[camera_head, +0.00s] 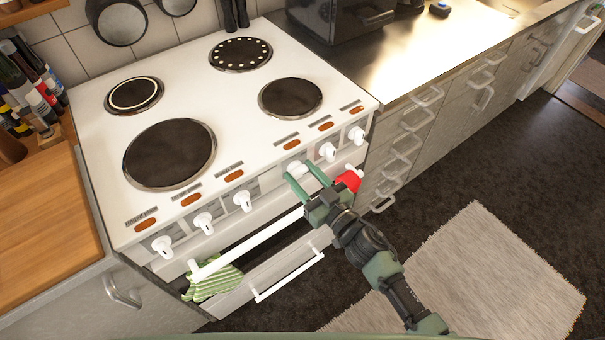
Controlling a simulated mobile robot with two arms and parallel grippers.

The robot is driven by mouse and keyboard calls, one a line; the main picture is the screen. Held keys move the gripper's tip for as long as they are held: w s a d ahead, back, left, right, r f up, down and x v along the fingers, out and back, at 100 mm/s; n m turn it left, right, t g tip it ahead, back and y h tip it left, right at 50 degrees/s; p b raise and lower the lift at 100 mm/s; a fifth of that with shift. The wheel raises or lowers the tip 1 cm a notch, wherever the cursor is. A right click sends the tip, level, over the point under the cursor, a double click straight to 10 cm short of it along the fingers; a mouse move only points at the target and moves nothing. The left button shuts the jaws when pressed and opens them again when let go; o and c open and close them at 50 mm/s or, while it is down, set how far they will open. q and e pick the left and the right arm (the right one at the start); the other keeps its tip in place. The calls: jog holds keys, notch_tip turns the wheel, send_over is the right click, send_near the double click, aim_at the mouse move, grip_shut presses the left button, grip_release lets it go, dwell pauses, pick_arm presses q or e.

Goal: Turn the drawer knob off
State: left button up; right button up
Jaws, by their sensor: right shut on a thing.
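A white cooker (245,85) has a row of several white knobs along its sloping front panel. My right gripper (297,174) reaches up from the lower right. Its green fingers are closed around the fourth knob from the left (294,167), which they partly hide. The exact angle of this knob is hard to tell. Other knobs, such as the third (243,200) and the fifth (327,151), stand free on either side. I see no knob on a drawer; the drawers have bar handles. My left gripper is not in view.
A white oven handle bar (250,243) runs below the knobs, with a green striped cloth (214,281) at its left end and a red item (349,179) near its right. Drawers with handles (417,118) stand to the right. A rug (475,275) lies on the dark floor.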

jog(key=n, duration=0.4)
jog(key=shift+a, duration=0.1)
jog(key=n+b, duration=0.1)
jog(key=n, duration=0.3)
jog(key=shift+s+f, duration=0.15)
jog(key=n+b, duration=0.1)
jog(key=n, duration=0.4)
jog(key=shift+a+f, duration=0.1)
jog(key=shift+f, duration=0.05)
jog(key=n+b, duration=0.1)
jog(key=n, duration=0.3)
jog(key=shift+f+n, duration=0.1)
jog(key=shift+n, duration=0.2)
jog(key=o, duration=1.4)
jog(key=shift+c, duration=0.2)
